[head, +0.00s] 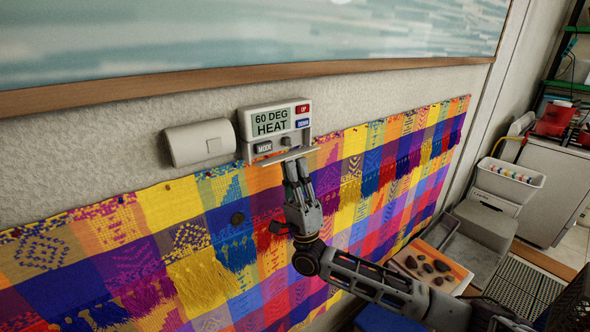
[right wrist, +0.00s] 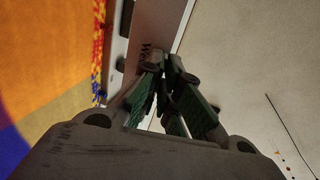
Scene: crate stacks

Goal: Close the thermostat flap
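The thermostat (head: 275,128) is a white wall box with a screen reading "60 DEG HEAT", a red UP button, a blue DOWN button and a grey MODE button. Its flap (head: 284,157) is a pale panel hinged at the lower edge, standing out from the wall, open. My right gripper (head: 297,166) is just below the flap, pointing up, its fingertips at or very near the underside. In the right wrist view the fingertips (right wrist: 163,68) come together in front of a pale panel with partly hidden lettering; contact is unclear. My left gripper is not in view.
A white box (head: 200,143) is on the wall left of the thermostat. A colourful woven cloth (head: 190,240) hangs below, and a framed picture (head: 250,40) is above. Trays and a crate (head: 510,180) stand at the right. The space before the wall left of my arm looks free.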

